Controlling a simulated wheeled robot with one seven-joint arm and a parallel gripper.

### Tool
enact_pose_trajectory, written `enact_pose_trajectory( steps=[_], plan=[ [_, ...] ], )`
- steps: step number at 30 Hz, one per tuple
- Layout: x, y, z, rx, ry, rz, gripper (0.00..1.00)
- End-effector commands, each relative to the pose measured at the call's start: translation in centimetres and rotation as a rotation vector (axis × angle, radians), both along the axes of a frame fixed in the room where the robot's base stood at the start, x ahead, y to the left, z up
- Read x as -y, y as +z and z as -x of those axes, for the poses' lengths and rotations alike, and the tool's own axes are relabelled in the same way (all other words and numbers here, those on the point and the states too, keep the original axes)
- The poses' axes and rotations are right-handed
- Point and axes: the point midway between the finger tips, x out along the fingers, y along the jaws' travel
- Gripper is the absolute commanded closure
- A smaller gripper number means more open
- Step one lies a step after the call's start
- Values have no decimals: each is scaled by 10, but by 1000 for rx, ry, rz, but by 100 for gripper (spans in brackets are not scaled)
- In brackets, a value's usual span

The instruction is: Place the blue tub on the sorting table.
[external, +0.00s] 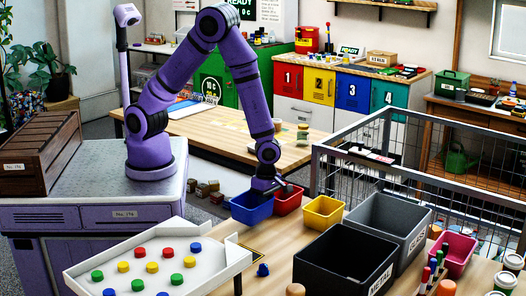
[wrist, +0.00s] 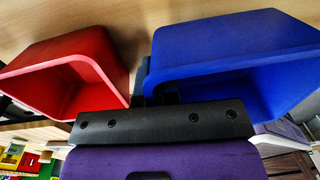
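The blue tub (external: 250,211) is upright at the far left edge of the sorting table (external: 285,247). My gripper (external: 268,190) points down at its rim, on the side facing the red tub. In the wrist view the blue tub (wrist: 235,55) is at right, and the dark fingers (wrist: 154,88) sit either side of its near wall, seemingly closed on it. The fingertips are partly hidden by the gripper body and the tub. I cannot tell whether the tub's bottom touches the table.
A red tub (external: 288,201) is close beside the blue tub, and a yellow tub (external: 323,212) stands to its right. Large black (external: 345,262) and grey (external: 392,222) bins stand further right. A white tray (external: 152,262) of coloured discs is at front left. Some table is bare before the tubs.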

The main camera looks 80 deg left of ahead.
Motion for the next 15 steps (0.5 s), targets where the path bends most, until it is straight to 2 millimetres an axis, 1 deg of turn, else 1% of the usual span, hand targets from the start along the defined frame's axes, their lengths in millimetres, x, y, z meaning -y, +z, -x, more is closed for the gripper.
enact_pose_trajectory(
  steps=[6,9,15],
  plan=[
    [-1,-25,1,-4,1,-1,100],
    [-1,-33,1,-2,1,-1,100],
    [0,-34,0,-1,0,-1,100]
  ],
)
